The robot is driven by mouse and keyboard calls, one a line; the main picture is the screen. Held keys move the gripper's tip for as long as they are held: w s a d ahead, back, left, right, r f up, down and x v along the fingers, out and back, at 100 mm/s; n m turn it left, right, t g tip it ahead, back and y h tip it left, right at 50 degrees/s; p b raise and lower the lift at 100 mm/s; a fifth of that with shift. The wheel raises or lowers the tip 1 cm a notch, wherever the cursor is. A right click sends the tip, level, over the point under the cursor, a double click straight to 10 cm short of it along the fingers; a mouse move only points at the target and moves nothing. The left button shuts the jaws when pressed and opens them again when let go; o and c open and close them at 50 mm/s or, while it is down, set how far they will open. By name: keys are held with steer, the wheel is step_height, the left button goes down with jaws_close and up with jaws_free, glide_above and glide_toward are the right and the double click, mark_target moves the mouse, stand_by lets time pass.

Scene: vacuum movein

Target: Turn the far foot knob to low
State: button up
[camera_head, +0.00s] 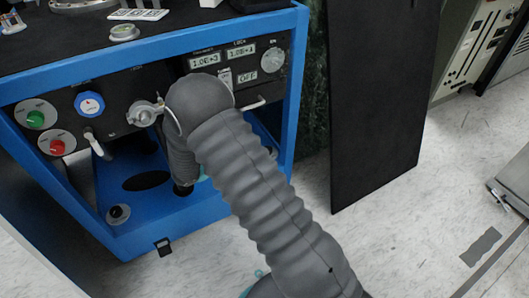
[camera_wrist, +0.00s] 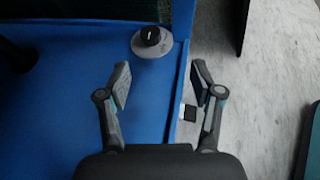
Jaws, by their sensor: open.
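In the wrist view, a small black foot knob (camera_wrist: 150,36) sits on a grey round disc at a corner of the blue frame (camera_wrist: 65,95). The knob's setting mark is too small to read. My gripper (camera_wrist: 161,75) is open and empty above the blue frame. The knob lies beyond the fingertips, between their lines, and is not touched. In the head view, my arm hides that corner, and my gripper is mostly hidden behind the arm. Another foot knob (camera_head: 118,212) shows at the frame's left front corner.
The blue frame (camera_head: 297,75) carries a panel with a green knob (camera_head: 36,118), a red knob (camera_head: 57,146), a blue dial (camera_head: 90,104) and displays above the opening. A black latch (camera_head: 163,246) is on the front edge. A black board (camera_head: 380,95) stands right. Floor is clear in front.

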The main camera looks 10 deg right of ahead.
steer(key=shift+n+t, duration=0.4)
steer(key=shift+n, duration=0.1)
steer(key=x, duration=0.4)
steer(key=f+b+x, duration=0.1)
steer(key=x, duration=0.4)
steer(key=a+x, duration=0.1)
steer(key=x, duration=0.4)
steer(key=shift+w+f, duration=0.2)
steer(key=shift+w, duration=0.15)
